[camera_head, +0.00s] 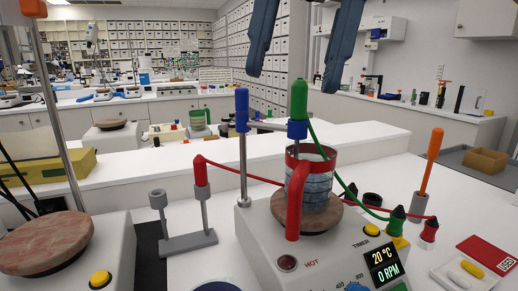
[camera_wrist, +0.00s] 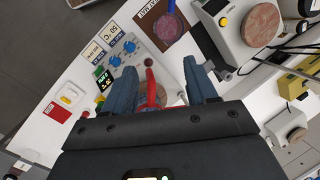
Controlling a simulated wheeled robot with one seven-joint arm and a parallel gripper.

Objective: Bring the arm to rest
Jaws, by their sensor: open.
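My gripper (camera_head: 292,79) shows at the top of the head view as two blue fingers spread wide apart. It is open, with nothing held between the fingers. It hangs above a hotplate stirrer (camera_head: 265,245) that carries a glass jar (camera_head: 318,188) with a red rim. A green-handled probe (camera_head: 299,100) stands in the jar, its top a little below the fingertips in the picture. In the wrist view my open gripper (camera_wrist: 160,75) shows both fingers, with a red clip-like part (camera_wrist: 151,90) of the bench gear beyond them.
A blue-topped post (camera_head: 242,110) rises left of the jar. Red and green leads run to plugs on the right. An orange-handled tool (camera_head: 431,160) stands upright in a grey block. A second hotplate (camera_head: 45,245) is at left. A red card (camera_head: 488,254) lies at far right.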

